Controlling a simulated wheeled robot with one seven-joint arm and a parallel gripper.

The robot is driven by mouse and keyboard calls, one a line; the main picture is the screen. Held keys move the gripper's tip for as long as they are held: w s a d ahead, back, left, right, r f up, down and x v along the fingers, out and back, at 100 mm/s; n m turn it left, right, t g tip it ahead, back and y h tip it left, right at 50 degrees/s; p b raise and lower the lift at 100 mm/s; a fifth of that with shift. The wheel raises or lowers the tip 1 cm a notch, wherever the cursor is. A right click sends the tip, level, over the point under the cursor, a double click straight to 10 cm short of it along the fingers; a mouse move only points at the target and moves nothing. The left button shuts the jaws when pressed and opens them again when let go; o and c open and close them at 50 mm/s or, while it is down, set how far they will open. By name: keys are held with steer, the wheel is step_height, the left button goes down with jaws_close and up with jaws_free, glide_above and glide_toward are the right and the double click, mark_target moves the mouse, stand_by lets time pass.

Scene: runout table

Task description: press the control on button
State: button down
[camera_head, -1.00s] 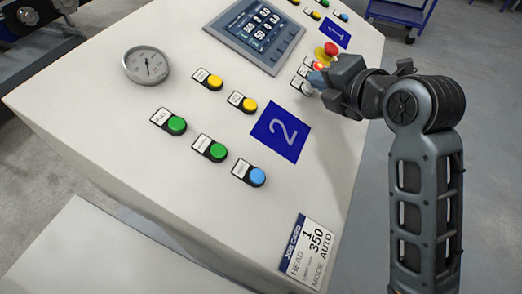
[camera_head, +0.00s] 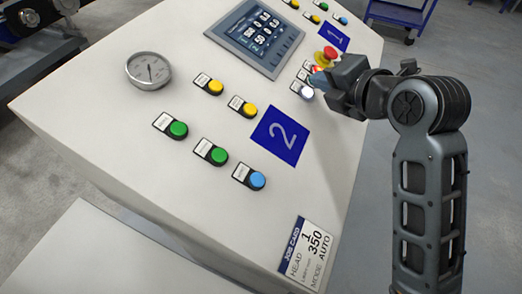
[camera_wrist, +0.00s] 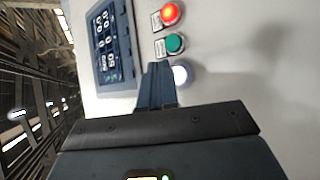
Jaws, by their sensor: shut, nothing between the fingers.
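A row of small buttons sits on the sloped console near my gripper (camera_head: 318,79). A white button (camera_head: 307,93) glows; it also shows in the wrist view (camera_wrist: 180,75), just right of my fingertips. A green button (camera_wrist: 174,43) lies beyond it, then a red lit button (camera_wrist: 170,14). The red lit one shows partly in the head view (camera_head: 316,69); the green one is hidden there by my gripper. The labels beside them are too small to read. My gripper is shut and empty, its tips close to the white button; I cannot tell whether they touch anything.
A red mushroom button (camera_head: 329,53) stands just beyond the row. A screen (camera_head: 254,36) is to the left. A gauge (camera_head: 148,71), yellow, green and blue buttons, a "2" plate (camera_head: 279,136) and a job card (camera_head: 307,253) are on the console (camera_head: 200,205).

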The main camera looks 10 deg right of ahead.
steer(key=shift+r, duration=0.1)
steer(key=r+p, duration=0.1)
steer(key=s+d+r+p, duration=0.1)
steer(key=r, duration=0.1)
steer(key=d+r+p, duration=0.1)
steer(key=r+p, duration=0.1)
steer(key=shift+s+r, duration=0.15)
steer(key=shift+s, duration=0.1)
stand_by(0.4)
stand_by(1.0)
steer(key=s+f+m, duration=0.4)
steer(key=s+f, duration=0.1)
steer(key=s+a+f+m+h, duration=0.1)
steer(key=s+f+m, duration=0.1)
steer(key=m, duration=0.1)
steer(key=shift+s+f+t, duration=0.25)
steer(key=shift+t, duration=0.05)
steer(key=s+f+m+h, duration=0.1)
steer(key=s+f+m, duration=0.3)
steer(key=s+m, duration=0.5)
steer(key=s+r+m+t, duration=0.2)
steer(key=s+m, duration=0.7)
steer(key=s, duration=1.3)
step_height(320, 180, up, 2)
steer(key=shift+s+r+h, duration=0.15)
steer(key=shift+r+h, duration=0.05)
steer(key=shift+h, duration=0.2)
